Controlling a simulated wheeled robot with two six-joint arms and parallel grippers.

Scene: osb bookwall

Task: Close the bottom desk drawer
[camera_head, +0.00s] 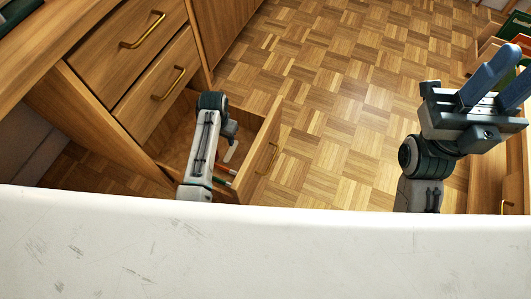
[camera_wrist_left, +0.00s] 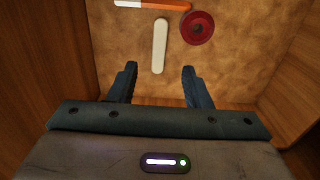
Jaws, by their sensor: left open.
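The bottom desk drawer (camera_head: 265,140) stands pulled out in the head view, its front with a brass handle facing right. My left arm reaches over it. My left gripper (camera_wrist_left: 159,68) is open and empty in the left wrist view, its fingers pointing down into the drawer. Beyond the fingertips, the drawer's tan floor holds a pale rounded bar (camera_wrist_left: 160,46), a red round object (camera_wrist_left: 197,27) and an orange-and-white stick (camera_wrist_left: 150,4). In the head view the left fingers are mostly hidden. My right gripper (camera_head: 498,82) is raised at the right, open and empty.
Two upper drawers (camera_head: 130,45) with brass handles are shut above the open one. The parquet floor (camera_head: 345,110) right of the drawer is clear.

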